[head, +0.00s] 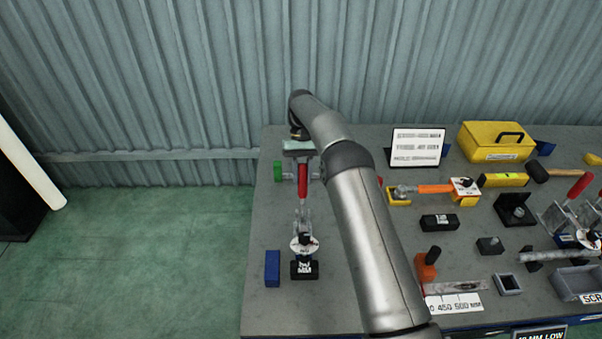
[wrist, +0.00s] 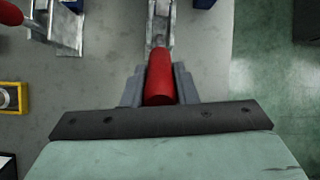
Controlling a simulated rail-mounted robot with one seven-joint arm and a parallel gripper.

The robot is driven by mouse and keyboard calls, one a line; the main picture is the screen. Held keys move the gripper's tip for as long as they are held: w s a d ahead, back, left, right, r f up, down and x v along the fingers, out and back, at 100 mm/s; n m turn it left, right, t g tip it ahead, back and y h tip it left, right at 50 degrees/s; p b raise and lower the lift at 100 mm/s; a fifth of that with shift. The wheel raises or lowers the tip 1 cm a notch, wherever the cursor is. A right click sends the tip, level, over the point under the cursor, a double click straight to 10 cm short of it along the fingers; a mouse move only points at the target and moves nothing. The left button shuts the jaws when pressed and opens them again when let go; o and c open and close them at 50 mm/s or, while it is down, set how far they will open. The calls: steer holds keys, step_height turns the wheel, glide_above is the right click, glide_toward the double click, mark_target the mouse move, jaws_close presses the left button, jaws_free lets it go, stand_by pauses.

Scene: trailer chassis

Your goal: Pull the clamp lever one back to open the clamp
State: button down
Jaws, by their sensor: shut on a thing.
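The clamp lever has a red handle (head: 303,181), with its metal clamp (head: 304,240) below it in the head view, at the left part of the bench. In the wrist view the red handle (wrist: 159,77) lies between the two grey fingers, and the metal arm of the clamp (wrist: 160,20) runs on from it toward the top. My gripper (wrist: 159,84) is shut on the red handle. In the head view my gripper (head: 302,160) is at the handle's upper end, partly hidden by my arm. A second red-handled clamp (head: 568,205) stands at the right side.
A sign (head: 417,146), a yellow toolbox (head: 496,142) and several tools stand to the right. The bench (head: 262,220) has its left edge close by; the corrugated wall is behind.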

stand_by(0.3)
steer(key=c, duration=1.1)
jaws_free()
steer(key=shift+c, duration=0.2)
steer(key=shift+r+b, duration=0.3)
steer(key=shift+b, duration=0.05)
step_height(320, 180, up, 2)
steer(key=shift+r+b, duration=0.15)
steer(key=shift+b, duration=0.65)
steer(key=s+d+r+b, duration=0.3)
steer(key=s+r+b, duration=0.3)
steer(key=s+r, duration=0.4)
steer(key=shift+s+d, duration=0.25)
steer(key=shift+s, duration=1.5)
